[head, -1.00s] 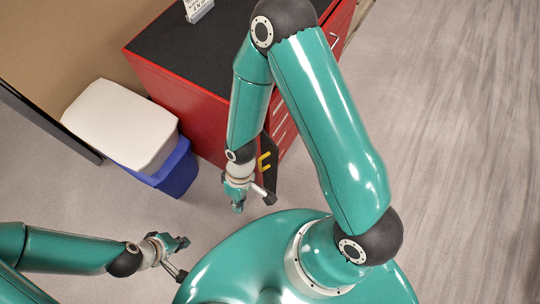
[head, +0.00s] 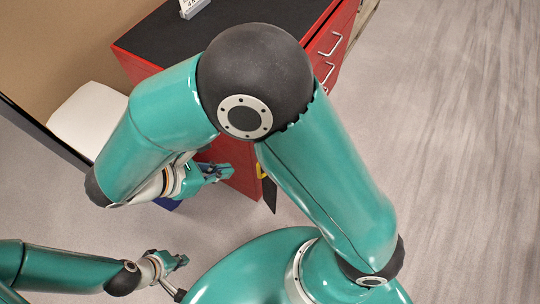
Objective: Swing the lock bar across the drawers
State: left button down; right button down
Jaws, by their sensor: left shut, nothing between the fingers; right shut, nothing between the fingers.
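The red drawer cabinet (head: 238,180) has a black top, and its drawer face with metal handles (head: 330,43) looks to the right. A dark upright piece (head: 269,195) with a yellow part (head: 262,171) stands out from its near corner and looks like the lock bar; my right arm hides much of it. My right gripper (head: 228,171) is shut and empty, just left of the yellow part in the picture; I cannot tell whether they touch. My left gripper (head: 182,261) is shut and empty, low at the left, well away from the cabinet.
A white-topped bin (head: 85,118) with a blue body stands left of the cabinet, partly behind my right arm. A white sign (head: 192,6) stands on the cabinet top. The floor right of the cabinet (head: 450,130) is clear.

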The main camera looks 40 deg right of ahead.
jog(key=d+r+b+x, duration=0.1)
jog(key=d+r+x, duration=0.1)
jog(key=x, duration=1.1)
